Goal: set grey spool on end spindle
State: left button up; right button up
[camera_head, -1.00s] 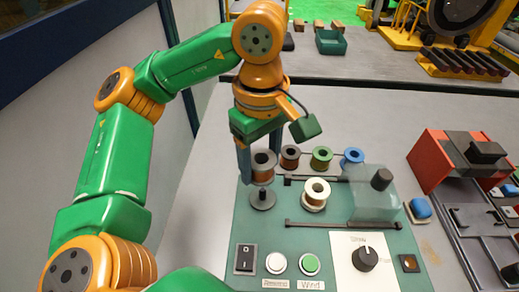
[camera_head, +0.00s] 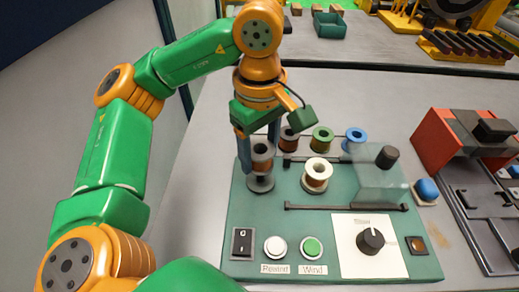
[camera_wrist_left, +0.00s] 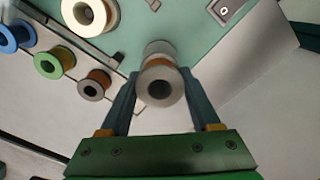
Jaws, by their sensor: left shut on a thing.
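The grey spool (camera_head: 262,157), with copper-coloured wire, is between the fingers of my left gripper (camera_head: 259,152), upright above the end spindle (camera_head: 261,184) at the left of the green winding panel. Only the spindle's dark round base shows; its pin is hidden, and I cannot tell whether the spool rests on the base. In the left wrist view, the grey spool (camera_wrist_left: 160,86) sits between the two fingers of the left gripper (camera_wrist_left: 161,95), seen end-on with its hole facing the camera. My right gripper is not in view.
A white-flanged spool (camera_head: 317,173) stands right of the spindle. A dark spool (camera_head: 289,140), a green spool (camera_head: 322,139) and a blue spool (camera_head: 355,140) stand in a row behind. A clear cover (camera_head: 376,180), switches and a knob (camera_head: 370,240) are on the panel (camera_head: 330,221).

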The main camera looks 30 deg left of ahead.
pick_arm(q)
jog(key=shift+f, duration=0.1)
dwell(0.3)
jog(key=shift+f+b, duration=0.75)
jog(key=shift+f, duration=0.2)
jog(key=shift+f+b, duration=0.6)
jog(key=shift+f, duration=0.1)
jog(key=shift+f, duration=0.15)
jog(key=shift+f+b, duration=0.45)
jog(key=shift+r, duration=0.1)
